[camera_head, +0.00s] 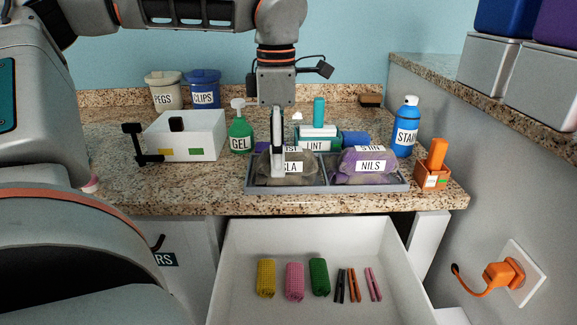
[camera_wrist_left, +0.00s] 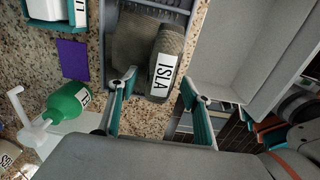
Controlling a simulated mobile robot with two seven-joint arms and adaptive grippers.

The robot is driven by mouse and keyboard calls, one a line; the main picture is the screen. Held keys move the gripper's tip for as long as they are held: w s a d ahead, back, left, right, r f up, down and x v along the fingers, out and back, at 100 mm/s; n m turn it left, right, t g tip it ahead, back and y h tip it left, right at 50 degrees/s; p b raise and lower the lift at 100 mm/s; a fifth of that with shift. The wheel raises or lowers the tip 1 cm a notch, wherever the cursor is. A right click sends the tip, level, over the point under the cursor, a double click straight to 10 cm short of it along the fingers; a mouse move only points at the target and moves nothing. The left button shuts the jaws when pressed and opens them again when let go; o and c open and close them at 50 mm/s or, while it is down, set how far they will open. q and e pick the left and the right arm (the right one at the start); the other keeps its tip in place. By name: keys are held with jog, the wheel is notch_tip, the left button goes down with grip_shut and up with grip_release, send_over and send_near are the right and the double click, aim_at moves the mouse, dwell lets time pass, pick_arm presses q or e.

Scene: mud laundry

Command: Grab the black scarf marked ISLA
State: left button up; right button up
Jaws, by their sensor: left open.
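The ISLA scarf (camera_head: 300,175) is a dark grey-brown rolled bundle with a white label, lying in the left compartment of a grey tray (camera_head: 285,188). In the left wrist view the scarf (camera_wrist_left: 140,45) shows with its label facing the camera, just ahead of the fingers. My left gripper (camera_head: 278,172) points down over the scarf and hides part of it and its label. In the wrist view my left gripper (camera_wrist_left: 159,78) is open, its teal-lined fingers apart with nothing held between them. Whether a finger touches the scarf I cannot tell. My right gripper is not in view.
A purple NILS scarf (camera_head: 365,167) fills the tray's right compartment. A green GEL bottle (camera_head: 240,132), a LINT box (camera_head: 316,142) and a blue bottle (camera_head: 406,128) stand close by. An open drawer (camera_head: 320,242) with sponges and pegs juts out below the counter.

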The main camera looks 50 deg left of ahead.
pick_arm(q)
jog(key=c, duration=1.3)
jog(key=shift+r, duration=0.15)
